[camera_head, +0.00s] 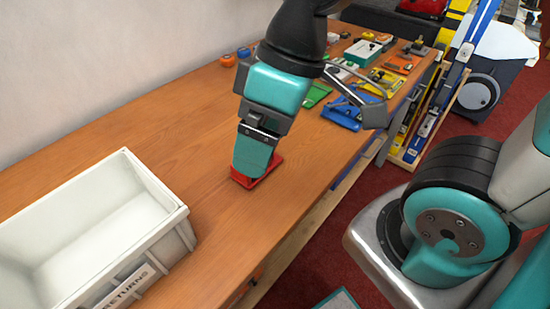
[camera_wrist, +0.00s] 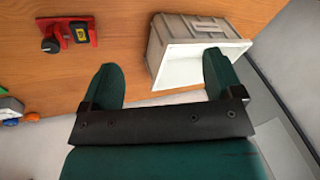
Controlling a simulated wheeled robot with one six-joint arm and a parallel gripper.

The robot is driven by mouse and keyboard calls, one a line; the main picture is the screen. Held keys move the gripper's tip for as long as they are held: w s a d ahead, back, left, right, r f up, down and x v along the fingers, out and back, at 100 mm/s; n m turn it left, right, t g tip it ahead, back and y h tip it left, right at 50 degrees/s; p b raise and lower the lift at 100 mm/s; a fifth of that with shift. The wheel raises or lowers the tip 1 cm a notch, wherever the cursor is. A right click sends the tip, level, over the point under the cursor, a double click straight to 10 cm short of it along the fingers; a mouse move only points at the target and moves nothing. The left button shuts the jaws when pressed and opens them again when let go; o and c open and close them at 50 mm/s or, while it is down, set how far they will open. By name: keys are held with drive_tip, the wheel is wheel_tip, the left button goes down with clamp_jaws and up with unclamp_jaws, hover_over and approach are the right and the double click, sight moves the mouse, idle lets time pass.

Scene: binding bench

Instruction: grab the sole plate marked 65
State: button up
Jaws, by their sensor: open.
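A red plate (camera_head: 268,171) lies on the wooden bench, partly hidden behind my gripper (camera_head: 250,165) in the head view. In the wrist view the red plate (camera_wrist: 72,29) lies at the upper left, with a black knob and a yellow label; I cannot read a number on it. My gripper (camera_wrist: 160,68) is open, its two green fingers apart with nothing between them. The plate lies outside the fingers, to the left in the wrist view. No marking 65 is legible in either view.
A white-grey bin (camera_head: 178,220) labelled RETURNS stands at the front left; it also shows in the wrist view (camera_wrist: 185,30). Green (camera_head: 317,95), blue (camera_head: 340,116) and yellow (camera_head: 387,78) pieces lie farther back. Bare bench (camera_head: 150,125) lies left of my gripper.

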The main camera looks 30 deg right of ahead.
drive_tip(key=shift+o, duration=0.2)
drive_tip(key=w+d+f+n+h+p, duration=0.1)
drive_tip(key=w+d+n+p, duration=0.1)
drive_tip(key=w+n, duration=0.3)
drive_tip(key=w, duration=0.4)
drive_tip(key=shift+w+d+f+n+p, duration=0.2)
drive_tip(key=shift+d+n+p, duration=0.1)
drive_tip(key=shift+n+p, duration=0.1)
drive_tip(key=w+d+f+n+h+p, duration=0.1)
drive_tip(key=w+d+f+n+p, duration=0.1)
drive_tip(key=w+d+f+n, duration=0.4)
drive_tip(key=shift+n+h, duration=0.3)
drive_tip(key=shift+n, duration=0.5)
drive_tip(key=a+f, duration=0.1)
drive_tip(key=f, duration=0.2)
drive_tip(key=w+a+f+p, duration=0.1)
drive_tip(key=f, duration=0.3)
drive_tip(key=a+f+p, duration=0.1)
drive_tip(key=f, duration=0.2)
drive_tip(key=shift+w+f, duration=0.3)
drive_tip(key=shift+f, duration=0.1)
drive_tip(key=shift+a+f+p, duration=0.15)
drive_tip(key=shift+f+p, duration=0.35)
drive_tip(key=shift+f, duration=1.1)
drive_tip(key=shift+a+f+p, duration=0.15)
drive_tip(key=shift+f+p, duration=0.3)
drive_tip(key=shift+f, duration=1.15)
drive_tip(key=shift+c, duration=0.2)
drive_tip(key=c, duration=1)
